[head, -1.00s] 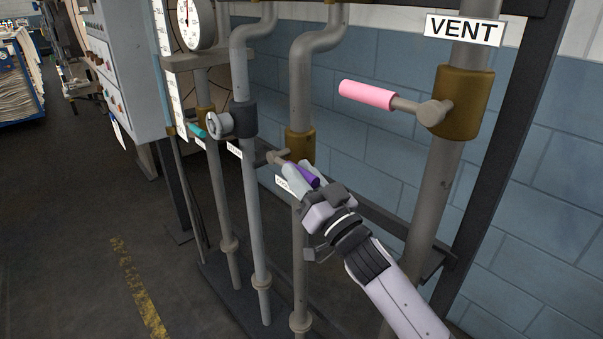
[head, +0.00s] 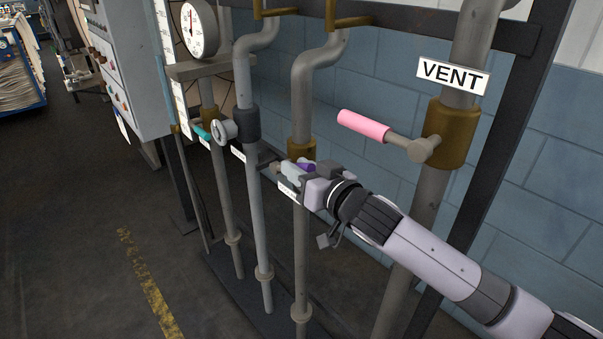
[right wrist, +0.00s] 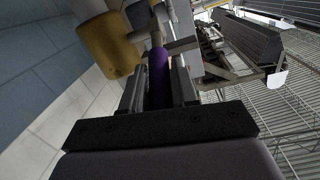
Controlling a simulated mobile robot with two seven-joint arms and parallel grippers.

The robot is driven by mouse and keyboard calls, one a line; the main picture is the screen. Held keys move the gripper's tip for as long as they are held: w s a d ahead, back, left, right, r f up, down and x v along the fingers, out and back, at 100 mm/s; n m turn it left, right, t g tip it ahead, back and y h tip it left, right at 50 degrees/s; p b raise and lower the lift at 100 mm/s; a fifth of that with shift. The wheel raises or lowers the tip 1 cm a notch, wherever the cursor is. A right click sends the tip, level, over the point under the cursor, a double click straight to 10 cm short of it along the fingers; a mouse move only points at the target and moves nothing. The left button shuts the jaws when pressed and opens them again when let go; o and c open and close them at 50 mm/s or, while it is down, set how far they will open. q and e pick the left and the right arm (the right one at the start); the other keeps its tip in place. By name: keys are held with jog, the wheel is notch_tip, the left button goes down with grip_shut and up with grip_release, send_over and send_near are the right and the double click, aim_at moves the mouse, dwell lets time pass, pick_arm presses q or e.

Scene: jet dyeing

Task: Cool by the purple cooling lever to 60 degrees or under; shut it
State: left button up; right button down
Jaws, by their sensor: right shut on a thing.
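The purple cooling lever (head: 305,165) sits at the brass valve (head: 301,149) on the middle grey pipe, mostly hidden by my gripper in the head view. My right gripper (head: 292,170) is shut on its grip. In the right wrist view the purple grip (right wrist: 158,75) lies between the two fingers (right wrist: 160,92), beside the brass valve body (right wrist: 108,45). A round dial gauge (head: 199,28) stands at the upper left; its reading is too small to tell. My left gripper is not in view.
A pink lever (head: 363,125) sticks out left from the vent pipe's brass valve, under the VENT sign (head: 452,75), close above my right arm. A teal lever (head: 202,132) is further left. A control cabinet (head: 122,65) stands at the left. The floor in front is clear.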

aim_at(313, 169)
jog(key=shift+w+a+r+g+h, duration=0.15)
jog(key=shift+r+g+h, duration=0.1)
jog(key=shift+r+g, duration=0.15)
jog(key=shift+w+a+r+g+h, duration=0.15)
jog(key=shift+r+g+h, duration=0.1)
jog(key=shift+g, duration=0.15)
jog(key=shift+d+r, duration=0.1)
jog(key=c, duration=0.9)
grip_release()
jog(key=shift+c, duration=0.2)
jog(key=shift+s+d, duration=0.1)
jog(key=shift+s, duration=0.1)
jog(key=shift+b+v, duration=0.5)
jog(key=shift+v, duration=2.85)
